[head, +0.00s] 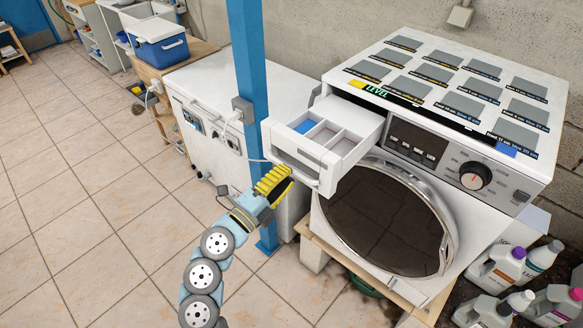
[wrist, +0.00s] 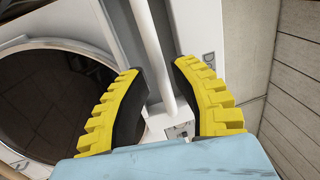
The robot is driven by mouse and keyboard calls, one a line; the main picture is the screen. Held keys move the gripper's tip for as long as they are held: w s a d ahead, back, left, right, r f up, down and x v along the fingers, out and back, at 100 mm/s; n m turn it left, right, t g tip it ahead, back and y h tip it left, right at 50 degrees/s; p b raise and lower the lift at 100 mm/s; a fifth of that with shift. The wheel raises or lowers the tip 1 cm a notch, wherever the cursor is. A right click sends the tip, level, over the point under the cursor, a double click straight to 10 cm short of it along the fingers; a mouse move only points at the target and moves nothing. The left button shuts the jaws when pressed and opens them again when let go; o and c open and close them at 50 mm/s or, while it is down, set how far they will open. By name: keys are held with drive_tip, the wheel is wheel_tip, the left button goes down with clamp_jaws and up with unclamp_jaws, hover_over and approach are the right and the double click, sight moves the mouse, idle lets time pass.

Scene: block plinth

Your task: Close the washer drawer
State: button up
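The washer drawer (head: 327,144) is white and stands pulled out from the top left of the washer's front (head: 395,215). Its inside is split into compartments, one of them blue. My gripper (head: 274,184) has yellow ridged fingers and is just in front of the drawer's front face, by its handle (head: 294,170). In the wrist view my gripper (wrist: 160,95) has its two fingers apart, with a white bar, which looks like the drawer handle (wrist: 155,50), between or behind them. I cannot tell whether they touch it.
A blue post (head: 247,90) stands left of the drawer, in front of a white appliance (head: 205,85). Bottles (head: 497,268) stand at the washer's lower right. The round washer door (head: 385,218) is below the drawer. Tiled floor at the left is clear.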

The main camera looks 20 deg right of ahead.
drive_tip(key=shift+x, duration=1.25)
clamp_jaws()
